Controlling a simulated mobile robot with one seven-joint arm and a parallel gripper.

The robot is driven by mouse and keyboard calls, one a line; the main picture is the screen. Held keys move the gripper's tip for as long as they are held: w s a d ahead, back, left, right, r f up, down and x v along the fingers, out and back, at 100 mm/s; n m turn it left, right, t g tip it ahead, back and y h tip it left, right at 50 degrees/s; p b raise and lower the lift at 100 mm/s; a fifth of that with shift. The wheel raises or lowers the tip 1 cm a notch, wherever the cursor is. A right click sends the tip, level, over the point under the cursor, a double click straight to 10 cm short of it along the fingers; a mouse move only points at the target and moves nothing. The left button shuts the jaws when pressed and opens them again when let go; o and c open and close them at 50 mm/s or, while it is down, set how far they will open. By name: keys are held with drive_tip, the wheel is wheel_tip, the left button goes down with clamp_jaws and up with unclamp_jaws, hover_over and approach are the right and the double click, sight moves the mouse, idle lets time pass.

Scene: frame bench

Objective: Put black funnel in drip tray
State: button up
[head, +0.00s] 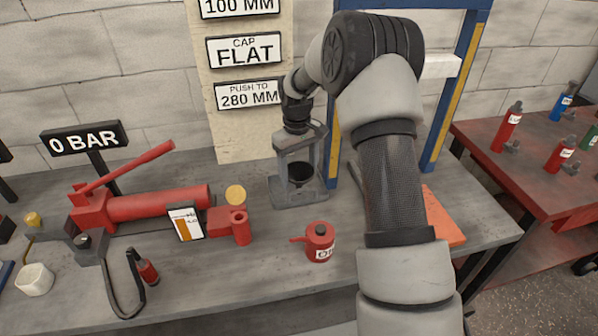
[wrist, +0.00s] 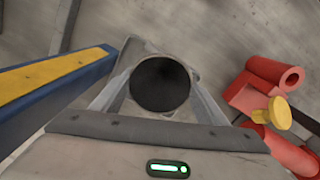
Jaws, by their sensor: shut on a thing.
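The black funnel (head: 301,171) is between the fingers of my gripper (head: 299,178), which is shut on it. In the wrist view the funnel (wrist: 160,84) shows as a dark round mouth between the two grey fingers (wrist: 160,98). A flat grey piece that looks like the drip tray (head: 286,201) lies on the bench below the gripper. In the wrist view part of this tray (wrist: 134,50) shows behind the funnel. I cannot tell whether the funnel touches it. The funnel's lower end is hidden.
A blue and yellow frame post (head: 333,150) stands close right of my gripper. A red oil can (head: 320,242) is in front. A red pump (head: 150,205) and a small gauge card (head: 186,222) stand left. An orange flat thing (head: 442,216) lies right, partly behind my arm.

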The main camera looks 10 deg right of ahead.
drive_tip(key=shift+f, duration=0.45)
drive_tip(key=o, duration=1)
drive_tip(key=shift+o, duration=0.2)
wheel_tip(320, 180, up, 13)
drive_tip(key=p, duration=0.2)
drive_tip(key=shift+a, duration=0.2)
